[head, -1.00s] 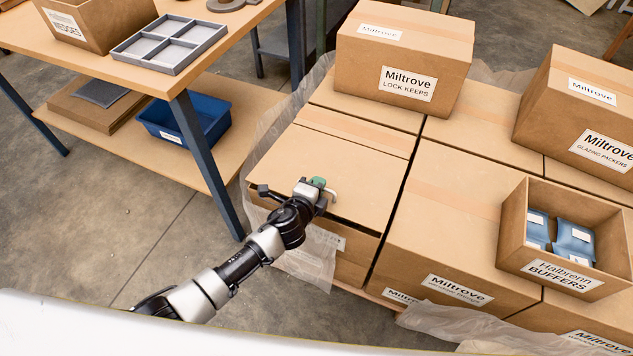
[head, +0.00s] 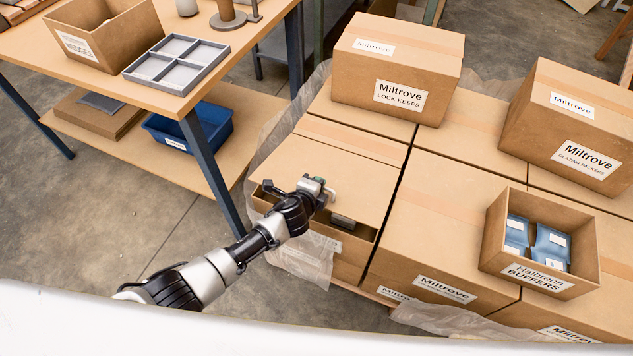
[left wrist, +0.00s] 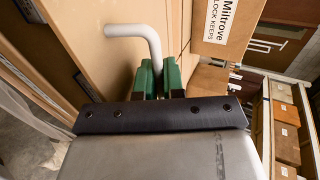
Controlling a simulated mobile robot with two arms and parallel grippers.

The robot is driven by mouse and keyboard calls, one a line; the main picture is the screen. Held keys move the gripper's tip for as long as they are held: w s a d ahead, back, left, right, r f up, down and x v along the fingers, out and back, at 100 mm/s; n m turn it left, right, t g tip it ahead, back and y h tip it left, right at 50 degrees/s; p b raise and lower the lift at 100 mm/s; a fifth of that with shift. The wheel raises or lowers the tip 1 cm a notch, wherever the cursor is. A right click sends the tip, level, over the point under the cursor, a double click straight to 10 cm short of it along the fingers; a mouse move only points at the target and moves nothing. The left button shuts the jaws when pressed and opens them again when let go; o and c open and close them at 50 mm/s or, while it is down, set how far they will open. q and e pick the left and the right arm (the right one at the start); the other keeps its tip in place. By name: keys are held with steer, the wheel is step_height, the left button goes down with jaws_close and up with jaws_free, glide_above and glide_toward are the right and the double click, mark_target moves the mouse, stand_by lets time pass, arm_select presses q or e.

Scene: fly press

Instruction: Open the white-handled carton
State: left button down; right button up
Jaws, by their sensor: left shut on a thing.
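The white-handled carton (head: 349,258) is in the middle of the head view, at the front left of the stacked cartons. Its lid flap (head: 322,165) stands a little raised at the front edge, and a dark gap shows below it. A grey item (head: 343,222) shows partly in the gap; the rest of the inside is hidden. My left gripper (head: 318,186) is at the flap's front edge, shut on the white handle (head: 331,196). In the left wrist view, the bent white handle (left wrist: 138,31) sticks out from between the green fingertips (left wrist: 158,75). My right gripper is not in view.
A LOCK KEEPS box (head: 395,68) stands behind the carton. An open BUFFERS box (head: 537,282) with blue packs stands to the right. A workbench (head: 105,88) with a grey divided tray (head: 177,62) is at the left. Loose clear wrap hangs around the stack.

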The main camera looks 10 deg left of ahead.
arm_select(q)
steer(key=w+r+p, duration=0.1)
steer(key=p, duration=0.2)
steer(key=r+g+p, duration=0.1)
steer(key=r+p, duration=0.1)
steer(key=w+r+g+p, duration=0.1)
steer(key=r+p, duration=0.1)
steer(key=p, duration=0.1)
steer(key=shift+w+d+r+y+p, duration=0.1)
steer(key=shift+w+d+y+p, duration=0.2)
steer(key=shift+w+d, duration=0.1)
steer(key=shift+w+d+r+p, duration=0.3)
steer(key=shift+w+r+p, duration=0.55)
steer(key=shift+w+p, duration=0.05)
steer(key=c, duration=1.3)
jaws_free()
steer(key=shift+o, duration=0.2)
